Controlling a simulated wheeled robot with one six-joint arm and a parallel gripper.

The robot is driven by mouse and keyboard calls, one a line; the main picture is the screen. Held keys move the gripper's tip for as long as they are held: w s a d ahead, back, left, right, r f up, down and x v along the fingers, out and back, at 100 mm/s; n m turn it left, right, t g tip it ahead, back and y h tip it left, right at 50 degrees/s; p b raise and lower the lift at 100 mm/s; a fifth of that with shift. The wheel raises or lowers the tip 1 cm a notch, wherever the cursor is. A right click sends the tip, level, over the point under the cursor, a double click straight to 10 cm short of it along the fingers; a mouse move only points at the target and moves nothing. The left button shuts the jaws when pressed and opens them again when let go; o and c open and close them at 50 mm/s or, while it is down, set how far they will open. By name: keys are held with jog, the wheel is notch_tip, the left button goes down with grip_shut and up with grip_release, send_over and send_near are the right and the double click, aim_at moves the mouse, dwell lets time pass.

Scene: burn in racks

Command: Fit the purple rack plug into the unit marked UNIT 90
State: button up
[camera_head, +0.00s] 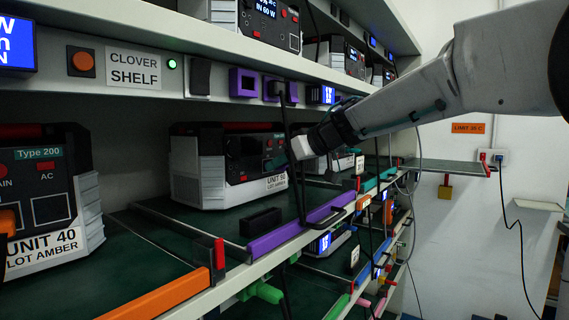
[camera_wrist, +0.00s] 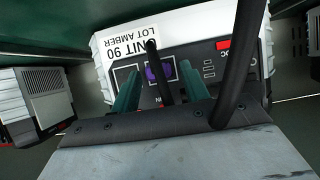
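UNIT 90 (camera_head: 255,165) is a white and black box on the middle shelf, its label low on the front. In the wrist view the unit (camera_wrist: 200,45) appears upside down and fills the upper middle. The purple plug (camera_wrist: 158,72) shows at a white-outlined square on its front, with a black cord crossing it; I cannot tell how deep it sits. My gripper (camera_wrist: 160,72) has its teal fingers on either side of the plug, with visible gaps, so it looks open. In the head view my gripper (camera_head: 278,161) is right at the unit's front, and the plug is hidden.
Black cords (camera_head: 296,170) hang in front of the unit. A purple strip (camera_head: 275,240) lines the shelf edge, with a black block (camera_head: 261,222) behind it. Purple-framed sockets (camera_head: 243,82) are in the rail above. UNIT 40 (camera_head: 45,195) stands at left.

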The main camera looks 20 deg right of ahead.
jog(key=shift+s, duration=0.1)
jog(key=v, duration=0.7)
jog(key=shift+s+d+r, duration=0.2)
dwell(1.3)
